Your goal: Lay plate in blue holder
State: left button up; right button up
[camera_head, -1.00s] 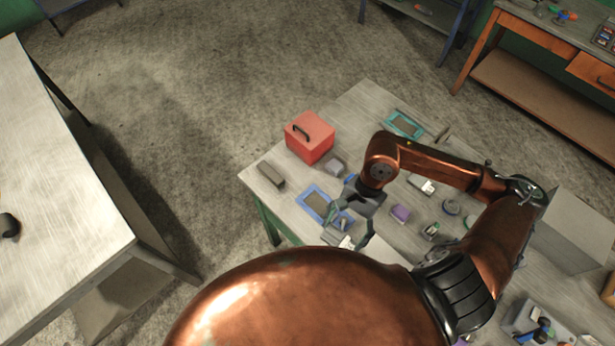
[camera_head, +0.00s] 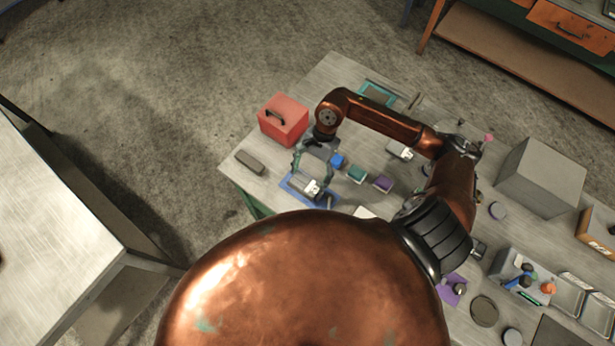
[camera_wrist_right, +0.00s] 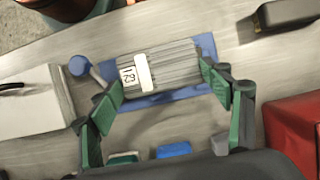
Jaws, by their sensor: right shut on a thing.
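The plate is a grey ribbed piece with a white label and a white band; it shows in the head view (camera_head: 306,186) and in the right wrist view (camera_wrist_right: 177,66). My right gripper (camera_head: 312,182) is shut on it, with green fingers at its two ends in the wrist view (camera_wrist_right: 164,92). The blue holder (camera_head: 289,186) lies flat on the table under the plate, and its blue rim shows around the plate in the wrist view (camera_wrist_right: 207,46). I cannot tell whether the plate touches it. My left gripper is not in view.
A red box (camera_head: 283,121) and a dark grey block (camera_head: 250,161) stand near the holder. Blue, green and purple small blocks (camera_head: 382,183) lie to its right. A large grey box (camera_head: 541,178) stands farther right. A blue-knobbed thing (camera_wrist_right: 80,66) sits beside the holder.

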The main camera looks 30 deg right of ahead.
aim_at(307, 178)
jog(key=shift+w+f, duration=0.65)
jog(key=shift+f, duration=0.05)
jog(key=shift+w+f, duration=0.1)
jog(key=shift+f, duration=0.2)
notch_tip(307, 178, down, 3)
jog(key=shift+d+r+p, duration=0.1)
jog(key=shift+r+p, duration=0.1)
jog(key=shift+p, duration=0.35)
jog(key=shift+f, duration=0.1)
jog(key=shift+f, duration=0.1)
jog(key=o, duration=1.8)
